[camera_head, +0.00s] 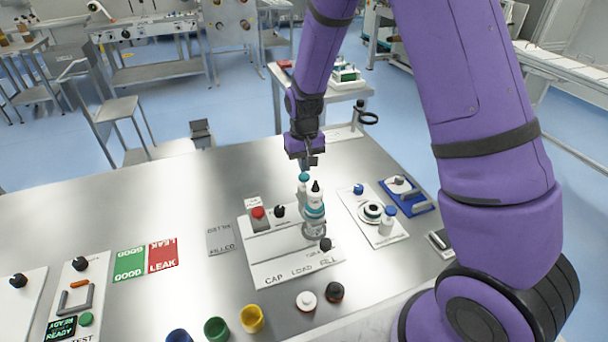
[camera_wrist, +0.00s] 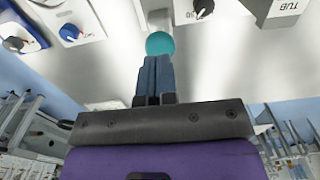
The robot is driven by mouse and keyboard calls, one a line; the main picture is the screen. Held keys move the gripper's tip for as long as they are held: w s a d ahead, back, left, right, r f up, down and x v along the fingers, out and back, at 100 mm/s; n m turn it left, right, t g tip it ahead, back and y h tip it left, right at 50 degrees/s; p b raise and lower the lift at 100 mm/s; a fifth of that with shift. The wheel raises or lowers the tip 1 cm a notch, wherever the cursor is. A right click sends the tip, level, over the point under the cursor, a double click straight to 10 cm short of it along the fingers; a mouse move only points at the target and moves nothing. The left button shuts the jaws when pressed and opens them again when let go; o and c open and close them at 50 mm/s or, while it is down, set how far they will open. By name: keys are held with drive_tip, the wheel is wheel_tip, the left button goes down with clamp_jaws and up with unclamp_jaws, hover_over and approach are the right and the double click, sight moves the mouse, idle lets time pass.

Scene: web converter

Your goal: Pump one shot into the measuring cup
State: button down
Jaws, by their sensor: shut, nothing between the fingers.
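My gripper (camera_head: 306,165) is shut and empty, pointing down at the middle of the steel table. In the wrist view its closed blue-grey fingertips (camera_wrist: 154,60) are right by a round teal pump head (camera_wrist: 160,43); I cannot tell whether they touch. In the head view the teal pump head (camera_head: 304,177) shows just below the fingers, behind a white bottle with a teal band and dark tip (camera_head: 315,196). A greyish cup-like part (camera_head: 314,229) stands under that bottle; I cannot tell if it is the measuring cup.
The white station plate (camera_head: 275,270) carries a red button (camera_head: 258,212) and black knobs. Coloured cups (camera_head: 252,318) stand at the front. The table's left rear is clear.

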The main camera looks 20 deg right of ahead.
drive_tip(key=shift+f, duration=2.05)
drive_tip(key=shift+r, duration=2.25)
drive_tip(key=shift+r, duration=3)
